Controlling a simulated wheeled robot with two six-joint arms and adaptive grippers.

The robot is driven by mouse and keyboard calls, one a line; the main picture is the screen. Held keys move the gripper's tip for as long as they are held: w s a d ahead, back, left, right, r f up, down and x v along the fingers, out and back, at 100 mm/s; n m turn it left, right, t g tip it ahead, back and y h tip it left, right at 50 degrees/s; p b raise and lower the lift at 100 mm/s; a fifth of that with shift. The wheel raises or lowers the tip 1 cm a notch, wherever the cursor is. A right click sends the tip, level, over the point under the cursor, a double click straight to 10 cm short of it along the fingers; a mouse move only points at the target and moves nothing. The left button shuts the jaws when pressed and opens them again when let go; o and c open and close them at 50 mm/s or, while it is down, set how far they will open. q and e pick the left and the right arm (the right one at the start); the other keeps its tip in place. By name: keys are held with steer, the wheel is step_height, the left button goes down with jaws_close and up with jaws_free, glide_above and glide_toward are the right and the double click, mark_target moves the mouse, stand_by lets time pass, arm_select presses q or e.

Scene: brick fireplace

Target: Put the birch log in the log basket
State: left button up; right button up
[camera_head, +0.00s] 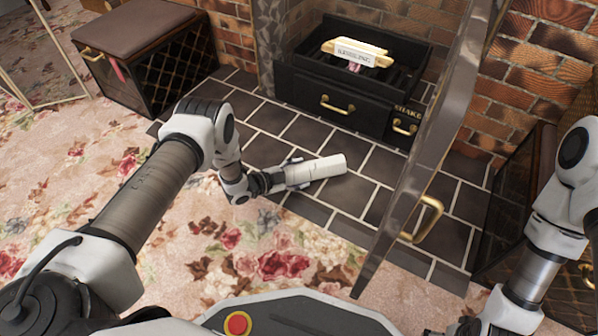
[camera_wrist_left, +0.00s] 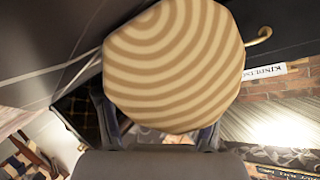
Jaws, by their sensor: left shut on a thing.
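The birch log (camera_head: 322,168) is a pale white cylinder, low over or on the dark hearth tiles; I cannot tell whether it touches them. My left gripper (camera_head: 293,174) is shut on its left part. In the left wrist view the log's ringed, tan end (camera_wrist_left: 175,62) fills the upper middle, between the fingers of my left gripper (camera_wrist_left: 160,136). My right gripper (camera_head: 474,326) shows only in part at the bottom edge of the head view, and its jaws are unclear. I cannot make out a log basket for certain.
A fireplace grate (camera_head: 350,88) holds a bundle labelled kindling. A tall glass-like door (camera_head: 425,150) with a brass handle stands open right of the log. A padded, lattice-fronted box (camera_head: 150,58) stands at the upper left; a dark box (camera_head: 515,205) is at the right. Floral carpet (camera_head: 235,245) lies clear in front.

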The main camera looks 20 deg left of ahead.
arm_select(q)
steer(key=o, duration=1.7)
steer(key=shift+c, duration=0.2)
